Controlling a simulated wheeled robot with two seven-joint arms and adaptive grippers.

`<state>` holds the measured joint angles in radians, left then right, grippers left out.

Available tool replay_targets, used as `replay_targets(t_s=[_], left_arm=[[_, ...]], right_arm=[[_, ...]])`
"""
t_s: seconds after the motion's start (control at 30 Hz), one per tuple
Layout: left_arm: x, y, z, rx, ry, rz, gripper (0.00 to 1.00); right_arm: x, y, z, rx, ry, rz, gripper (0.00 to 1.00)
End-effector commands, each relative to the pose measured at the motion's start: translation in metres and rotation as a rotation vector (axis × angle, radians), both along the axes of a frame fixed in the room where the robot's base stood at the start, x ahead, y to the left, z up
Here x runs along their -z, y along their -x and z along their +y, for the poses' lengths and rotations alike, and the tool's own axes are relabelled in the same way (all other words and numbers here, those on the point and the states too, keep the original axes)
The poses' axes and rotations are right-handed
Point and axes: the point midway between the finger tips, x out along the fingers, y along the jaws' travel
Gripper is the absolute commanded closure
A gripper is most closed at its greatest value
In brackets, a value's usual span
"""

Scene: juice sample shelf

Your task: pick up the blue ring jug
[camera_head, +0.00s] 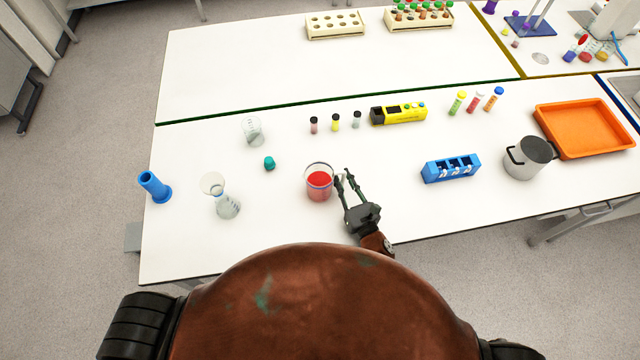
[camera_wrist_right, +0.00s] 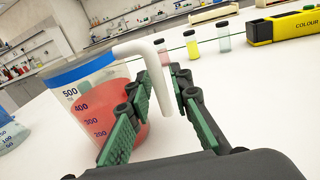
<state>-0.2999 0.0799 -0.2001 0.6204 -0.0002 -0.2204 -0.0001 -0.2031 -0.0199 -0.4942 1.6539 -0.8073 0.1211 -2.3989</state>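The blue ring jug (camera_head: 319,186) is a clear beaker with red liquid, upright on the white table. In the right wrist view the jug (camera_wrist_right: 92,100) shows a blue band at its rim, volume marks and a white handle (camera_wrist_right: 162,75). My right gripper (camera_head: 344,175) is just right of the jug. In its wrist view the green-padded fingers of this gripper (camera_wrist_right: 165,82) stand apart with the handle's downward part between them. I see a gap beside the handle, so the fingers look open. My left gripper is not in view.
A conical flask (camera_head: 227,205), a small beaker (camera_head: 253,131) and a teal cap (camera_head: 269,163) stand left of the jug. A blue rack (camera_head: 450,168), a metal pot (camera_head: 527,160) and an orange tray (camera_head: 585,128) are to the right. Small vials (camera_head: 335,122) stand behind.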

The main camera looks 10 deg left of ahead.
Motion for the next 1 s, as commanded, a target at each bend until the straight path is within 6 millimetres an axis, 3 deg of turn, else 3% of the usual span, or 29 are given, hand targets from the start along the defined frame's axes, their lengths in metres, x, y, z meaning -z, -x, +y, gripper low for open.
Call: replay_targets(t_s=[0.13, 0.43, 1.0], left_arm=[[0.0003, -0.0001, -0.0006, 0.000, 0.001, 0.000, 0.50], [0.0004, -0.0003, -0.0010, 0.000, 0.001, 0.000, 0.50], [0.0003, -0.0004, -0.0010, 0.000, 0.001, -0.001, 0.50]], right_arm=[[0.0005, 0.0002, 0.0001, -0.001, 0.000, 0.000, 0.81], [0.0004, 0.0004, 0.0003, -0.001, 0.000, 0.000, 1.00], [-0.0018, 0.0002, 0.0008, -0.003, -0.003, -0.003, 1.00]])
